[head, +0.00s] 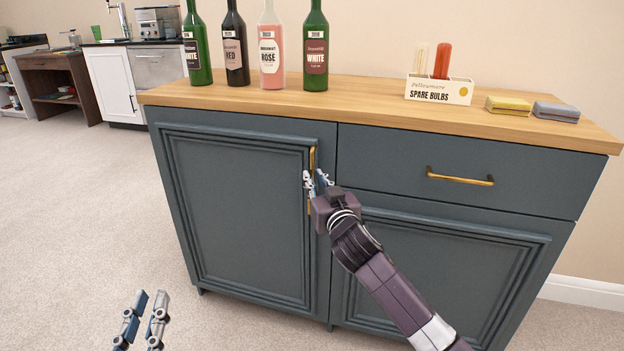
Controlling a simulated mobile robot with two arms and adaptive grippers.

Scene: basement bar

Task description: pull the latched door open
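The blue-grey cabinet's left door (235,205) has a raised frame and looks closed, flush with the front. Its upright brass handle (312,156) is near the door's right edge, partly hidden by my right gripper. My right gripper (315,181) is at this handle, its fingers pointing toward the door. The fingers look slightly apart around the handle's middle, but whether they grip it is unclear. No separate latch part can be made out. My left gripper (151,296) is open and empty, low at the front left, away from the cabinet.
The wooden top (370,100) carries several bottles (268,50), a spare-bulbs box (438,90), and yellow (508,105) and grey (556,112) blocks. Right of the door are a drawer with a brass handle (460,178) and a lower panel (450,265). Carpet (85,220) at left is clear.

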